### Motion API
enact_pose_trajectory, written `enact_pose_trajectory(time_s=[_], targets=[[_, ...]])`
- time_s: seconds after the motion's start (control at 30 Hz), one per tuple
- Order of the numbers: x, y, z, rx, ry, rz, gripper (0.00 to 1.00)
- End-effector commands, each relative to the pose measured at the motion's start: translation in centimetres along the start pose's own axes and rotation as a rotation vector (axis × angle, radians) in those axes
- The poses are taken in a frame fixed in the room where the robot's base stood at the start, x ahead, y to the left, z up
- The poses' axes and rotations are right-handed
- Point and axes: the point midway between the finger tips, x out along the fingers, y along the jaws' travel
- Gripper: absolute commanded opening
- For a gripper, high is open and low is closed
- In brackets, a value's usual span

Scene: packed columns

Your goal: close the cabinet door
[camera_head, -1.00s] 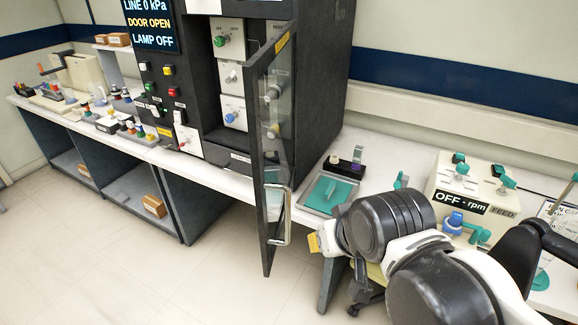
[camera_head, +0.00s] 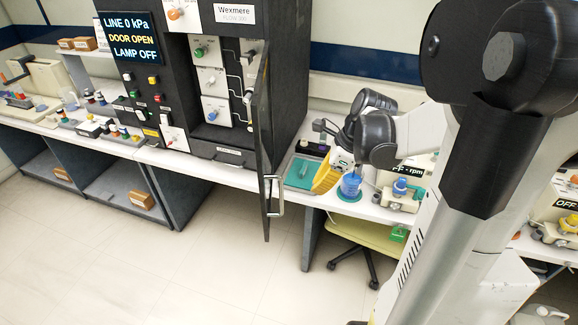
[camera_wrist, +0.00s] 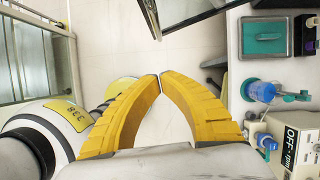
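The dark cabinet (camera_head: 290,85) has its glass door (camera_head: 262,130) standing open, swung out past the front edge of the bench and seen nearly edge-on. A pale bar handle (camera_head: 275,195) is on the door's lower part. The cabinet display (camera_head: 127,35) reads DOOR OPEN. My gripper (camera_head: 319,189) is to the right of the door, apart from it. In the wrist view my yellow fingers (camera_wrist: 160,77) meet at the tips with nothing between them. The door's dark-framed glass (camera_wrist: 185,9) shows beyond them at the top.
A grey tray with a teal pad (camera_head: 301,172) and a blue vessel (camera_head: 350,186) are on the bench by my gripper. A yellow-green chair (camera_head: 360,234) stands below. The floor (camera_head: 225,260) left of the chair is clear.

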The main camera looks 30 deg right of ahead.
Motion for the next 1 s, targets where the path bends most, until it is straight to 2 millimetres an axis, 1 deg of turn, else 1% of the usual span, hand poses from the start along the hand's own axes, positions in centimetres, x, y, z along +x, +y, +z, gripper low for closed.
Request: enact_pose_trajectory(time_s=[0.03, 0.1, 0.3, 0.37, 0.4, 0.43, 0.6, 0.73, 1.0], targets=[[1.2, 0.0, 0.0, -0.003, 0.0, 0.001, 0.0], [2.8, 0.0, -0.1, -0.003, 0.0, 0.001, 0.0], [7.1, -0.1, 0.0, -0.005, 0.0, 0.0, 0.0], [8.2, 0.0, 0.0, -0.005, 0.0, -0.001, 0.0], [8.2, 0.0, 0.9, -0.008, 0.0, 0.0, 0.0], [8.3, 0.0, 1.4, -0.008, 0.0, 0.001, 0.0], [8.9, 0.0, 3.2, -0.006, 0.0, -0.001, 0.0], [9.1, 0.0, 3.7, -0.004, 0.0, -0.001, 0.0], [9.2, 0.0, 3.8, -0.004, 0.001, -0.001, 0.0]])
